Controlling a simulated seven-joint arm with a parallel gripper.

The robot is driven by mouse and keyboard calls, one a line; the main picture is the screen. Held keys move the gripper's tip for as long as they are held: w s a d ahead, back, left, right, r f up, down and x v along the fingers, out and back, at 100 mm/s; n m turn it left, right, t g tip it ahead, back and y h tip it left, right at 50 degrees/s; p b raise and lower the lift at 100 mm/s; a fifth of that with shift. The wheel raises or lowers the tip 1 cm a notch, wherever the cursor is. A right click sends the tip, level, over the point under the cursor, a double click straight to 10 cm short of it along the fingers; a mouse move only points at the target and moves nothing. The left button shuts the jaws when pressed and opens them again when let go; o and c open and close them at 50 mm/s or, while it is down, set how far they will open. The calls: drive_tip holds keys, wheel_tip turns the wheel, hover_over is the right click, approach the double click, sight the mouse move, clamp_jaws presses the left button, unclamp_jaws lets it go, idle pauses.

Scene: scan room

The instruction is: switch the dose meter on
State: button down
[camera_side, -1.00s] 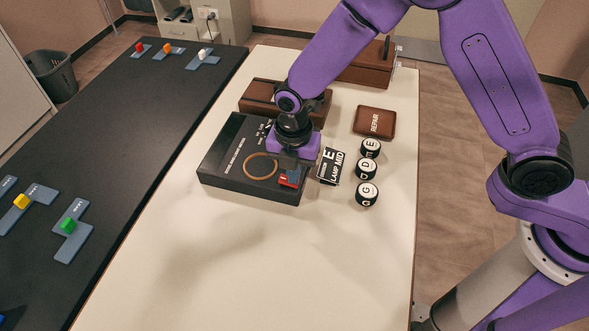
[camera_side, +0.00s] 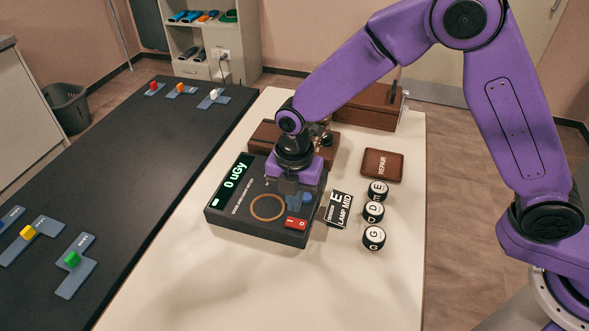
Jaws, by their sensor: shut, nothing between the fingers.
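The dose meter (camera_side: 232,224) is a flat black box lying on the white table. Its display (camera_side: 233,181) is lit and reads "0 uGy" in pale green. A tan ring (camera_side: 268,207) is marked on its top face. A red rocker switch (camera_side: 297,223), marked with a line, sits near the front right corner. A blue round part (camera_side: 307,198) shows near the right edge. My purple gripper (camera_side: 291,200) is over the right part of the meter, behind the switch, pointing down and shut with nothing held. Whether its fingertips touch the meter is unclear.
Right of the meter lie a black-and-white card (camera_side: 339,210), several black round weights with letters (camera_side: 374,212) and a brown "REPAIR" tray (camera_side: 382,165). Brown boxes (camera_side: 366,110) stand behind. The front of the white table (camera_side: 300,290) is clear.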

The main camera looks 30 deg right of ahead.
wheel_tip(320, 180, up, 10)
idle(0.3)
drive_tip(key=shift+f, duration=0.1)
drive_tip(key=shift+s+d, duration=0.4)
drive_tip(key=shift+d, duration=0.15)
drive_tip(key=shift+w+a+r, duration=0.2)
drive_tip(key=shift+w+a, duration=0.35)
drive_tip(key=shift+r, duration=0.1)
idle(0.4)
wheel_tip(320, 180, up, 14)
hover_over(294, 220)
drive_tip(key=w+a, duration=0.1)
drive_tip(key=shift+w+a, duration=0.15)
drive_tip(key=shift+a, duration=0.05)
